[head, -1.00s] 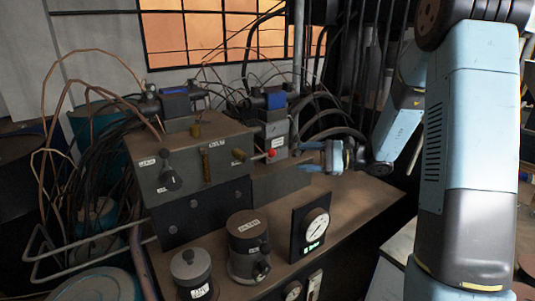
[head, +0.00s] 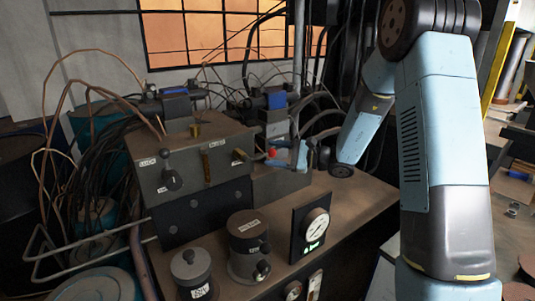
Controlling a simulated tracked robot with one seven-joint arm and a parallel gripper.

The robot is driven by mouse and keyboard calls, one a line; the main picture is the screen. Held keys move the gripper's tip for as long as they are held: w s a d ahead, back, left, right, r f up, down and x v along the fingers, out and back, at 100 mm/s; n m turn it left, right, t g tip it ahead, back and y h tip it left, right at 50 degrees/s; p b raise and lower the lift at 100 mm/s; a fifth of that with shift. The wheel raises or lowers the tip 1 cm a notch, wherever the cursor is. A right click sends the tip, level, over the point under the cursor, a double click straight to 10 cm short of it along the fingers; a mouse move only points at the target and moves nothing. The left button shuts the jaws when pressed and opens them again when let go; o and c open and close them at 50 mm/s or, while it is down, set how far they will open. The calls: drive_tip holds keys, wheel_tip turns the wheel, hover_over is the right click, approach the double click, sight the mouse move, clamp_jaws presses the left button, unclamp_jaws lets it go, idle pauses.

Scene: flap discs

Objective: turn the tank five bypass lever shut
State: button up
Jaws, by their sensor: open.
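A grey valve block (head: 190,150) stands at the back of the bench with small white labels I cannot read. A lever with a red knob (head: 272,153) sticks out at its right side. A black-knobbed lever (head: 171,176) is on its left front face. I cannot tell from the labels which is the tank five bypass lever.
A dark canister (head: 247,238), a smaller labelled pot (head: 192,272) and a dial gauge (head: 312,235) with a green light stand in front of the block. Hoses and cables crowd the left and back. The bench top (head: 355,205) is bare at right.

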drive_tip(key=shift+x, duration=1.6)
drive_tip(key=shift+c, duration=0.2)
clamp_jaws()
drive_tip(key=shift+d, duration=0.1)
